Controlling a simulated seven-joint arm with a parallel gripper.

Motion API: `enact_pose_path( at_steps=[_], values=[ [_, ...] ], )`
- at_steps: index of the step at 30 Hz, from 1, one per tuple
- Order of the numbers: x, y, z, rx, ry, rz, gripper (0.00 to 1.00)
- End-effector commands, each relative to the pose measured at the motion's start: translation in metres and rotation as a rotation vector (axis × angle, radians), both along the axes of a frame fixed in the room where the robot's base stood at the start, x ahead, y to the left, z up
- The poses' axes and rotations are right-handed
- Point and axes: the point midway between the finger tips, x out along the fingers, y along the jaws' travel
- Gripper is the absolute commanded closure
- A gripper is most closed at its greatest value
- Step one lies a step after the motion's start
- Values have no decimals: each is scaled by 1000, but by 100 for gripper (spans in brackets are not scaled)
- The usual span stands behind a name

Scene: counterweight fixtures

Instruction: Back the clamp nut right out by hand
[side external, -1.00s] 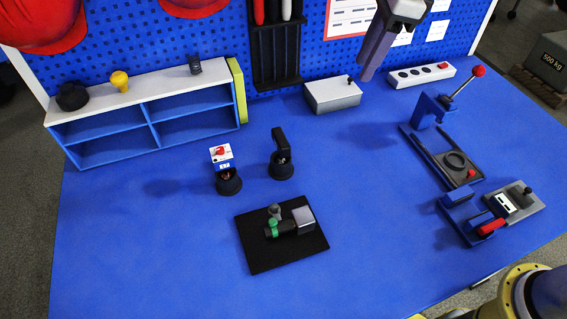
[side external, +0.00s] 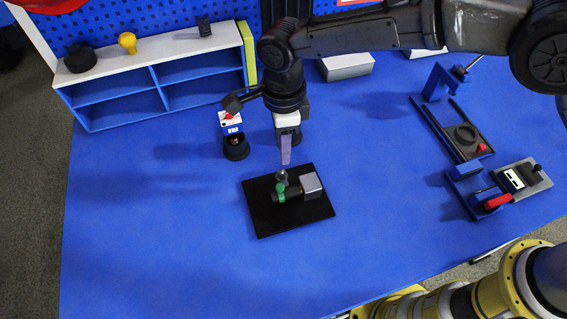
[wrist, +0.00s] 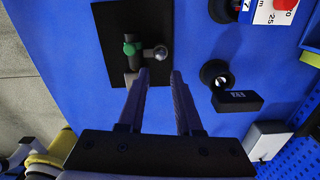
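On a black base plate (side external: 262,218) sits a small fixture: a dark horizontal cylinder (side external: 293,194), a grey block (side external: 311,185) at its right end, a green part (side external: 280,191) and a grey round knob (side external: 282,176). I cannot tell for sure which part is the clamp nut. In the wrist view the green part (wrist: 129,48) is left of the shiny grey knob (wrist: 160,53). My gripper (side external: 285,162) points down above the grey knob. In the wrist view my gripper (wrist: 160,73) has its fingers apart, with nothing between them; the grey knob shows just beyond the tips.
A white-and-blue device (side external: 232,125) on a round black base stands behind and left of the plate. A black-based post (wrist: 215,75) stands close behind my gripper. A blue shelf (side external: 110,100) is at back left, a lever fixture (side external: 450,125) at right. The front table is clear.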

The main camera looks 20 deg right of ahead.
Motion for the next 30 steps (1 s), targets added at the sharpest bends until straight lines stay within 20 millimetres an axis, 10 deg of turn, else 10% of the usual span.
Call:
enact_pose_path(
  at_steps=[10, 24, 30],
  values=[
    [0, -1, -59, -2, 2, 0, 66],
    [0, 0, -72, 1, -1, 0, 66],
    [0, 0, -72, 1, -1, 0, 99]
  ],
)
